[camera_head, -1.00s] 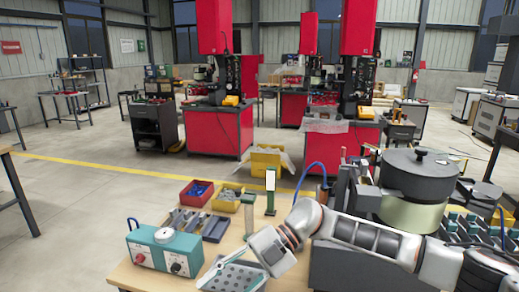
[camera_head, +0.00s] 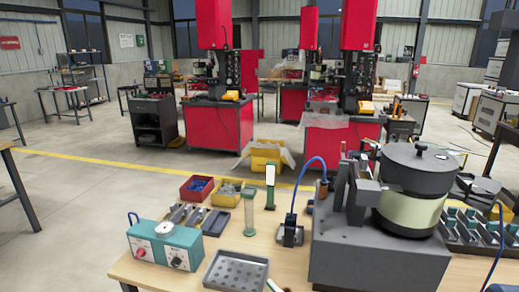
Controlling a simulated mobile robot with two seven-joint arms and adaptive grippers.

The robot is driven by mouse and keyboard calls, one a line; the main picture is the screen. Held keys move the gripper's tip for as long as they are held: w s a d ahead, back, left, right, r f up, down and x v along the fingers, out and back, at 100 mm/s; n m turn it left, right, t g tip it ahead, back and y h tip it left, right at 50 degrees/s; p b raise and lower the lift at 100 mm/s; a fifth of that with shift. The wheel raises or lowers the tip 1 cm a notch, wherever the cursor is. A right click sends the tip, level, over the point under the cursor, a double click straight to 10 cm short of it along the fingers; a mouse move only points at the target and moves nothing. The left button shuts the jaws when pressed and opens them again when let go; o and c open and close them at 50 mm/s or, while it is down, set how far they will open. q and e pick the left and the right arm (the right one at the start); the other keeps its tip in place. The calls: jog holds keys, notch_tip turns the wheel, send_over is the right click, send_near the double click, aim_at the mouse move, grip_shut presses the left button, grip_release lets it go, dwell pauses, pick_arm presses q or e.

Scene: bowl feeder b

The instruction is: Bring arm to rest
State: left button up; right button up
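My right arm is almost wholly out of the camera_head view. A small pale tip (camera_head: 275,286) at the bottom edge looks like a finger of my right gripper; the rest is cut off, so its opening does not show. It is just right of the grey perforated tray (camera_head: 222,284) on the wooden table. My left gripper is not in view. The bowl feeder (camera_head: 418,172), with a dark lid and pale band, stands on its grey base (camera_head: 375,262) at the right.
A teal control box (camera_head: 163,247) stands at the table's front left. Behind it are a slotted grey tray (camera_head: 214,224), a red bin (camera_head: 196,190) and a yellow bin (camera_head: 226,196). A blue-cabled device (camera_head: 290,233) stands left of the feeder. A compartment tray (camera_head: 470,236) is at right.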

jog(key=s+d+f+m+g+h, duration=0.2)
jog(key=s+d+f+h, duration=0.3)
jog(key=s+d+f, duration=0.4)
jog(key=s+d+f+m+g+h, duration=0.3)
jog(key=s+d+f, duration=0.6)
jog(key=d+f, duration=0.3)
notch_tip(320, 180, down, 3)
jog(key=shift+s+r+m+h, duration=0.2)
jog(key=shift+s+m+h, duration=0.25)
jog(key=shift+h, duration=0.45)
jog(key=shift+w, duration=0.1)
